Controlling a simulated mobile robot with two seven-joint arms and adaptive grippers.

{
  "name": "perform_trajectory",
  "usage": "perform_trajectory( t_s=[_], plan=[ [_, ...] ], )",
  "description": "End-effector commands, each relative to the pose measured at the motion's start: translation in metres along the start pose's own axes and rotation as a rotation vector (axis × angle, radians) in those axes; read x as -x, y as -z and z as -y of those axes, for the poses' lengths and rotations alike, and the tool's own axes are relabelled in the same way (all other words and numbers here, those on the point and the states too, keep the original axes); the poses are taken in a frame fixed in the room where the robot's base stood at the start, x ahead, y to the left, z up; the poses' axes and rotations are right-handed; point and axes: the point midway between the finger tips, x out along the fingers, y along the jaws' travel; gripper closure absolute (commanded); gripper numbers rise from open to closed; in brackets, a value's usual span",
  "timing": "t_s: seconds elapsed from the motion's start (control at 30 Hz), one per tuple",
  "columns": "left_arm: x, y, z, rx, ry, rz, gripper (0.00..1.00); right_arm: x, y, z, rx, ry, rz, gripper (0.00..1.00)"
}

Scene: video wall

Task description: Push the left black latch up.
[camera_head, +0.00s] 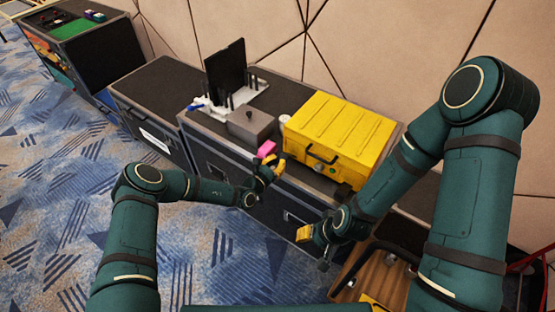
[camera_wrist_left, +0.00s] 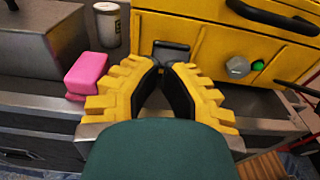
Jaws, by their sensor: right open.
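The yellow case (camera_head: 340,130) stands closed on the dark cabinet. Its left black latch (camera_wrist_left: 172,47) shows on the case front in the left wrist view, just beyond the tips of my left gripper (camera_wrist_left: 161,68). The fingertips are nearly together with nothing visible between them; whether they touch the latch I cannot tell. In the head view my left gripper (camera_head: 272,171) is at the case's lower left front and hides the latch. My right gripper (camera_head: 304,237) is open, lower and in front of the cabinet, apart from the case.
A pink block (camera_wrist_left: 87,73) lies left of my left gripper, near a grey box (camera_head: 251,125) and a white can (camera_wrist_left: 107,24). A grey knob (camera_wrist_left: 238,67) and green button (camera_wrist_left: 258,65) are to the right. A black handle (camera_wrist_left: 275,17) is above right.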

Motion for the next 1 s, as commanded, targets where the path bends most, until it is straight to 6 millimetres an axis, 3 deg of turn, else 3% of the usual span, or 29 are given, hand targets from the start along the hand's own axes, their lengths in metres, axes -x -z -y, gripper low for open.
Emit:
perform_trajectory(
  t_s=[0.1,0.4,0.7,1.0],
  plan=[
    [-0.005,-0.015,0.000,-0.002,0.000,0.002,1.00,0.018,0.002,0.006,0.001,0.003,0.000,0.53],
    [-0.020,-0.033,0.000,-0.002,0.001,0.002,1.00,0.035,0.004,0.011,0.000,0.007,0.002,0.53],
    [-0.032,-0.043,0.000,-0.001,0.001,0.001,1.00,0.040,0.004,0.013,0.000,0.008,0.002,0.53],
    [-0.028,-0.042,-0.001,0.000,0.000,0.002,1.00,0.040,0.004,0.013,0.000,0.008,0.001,0.53]
  ],
)
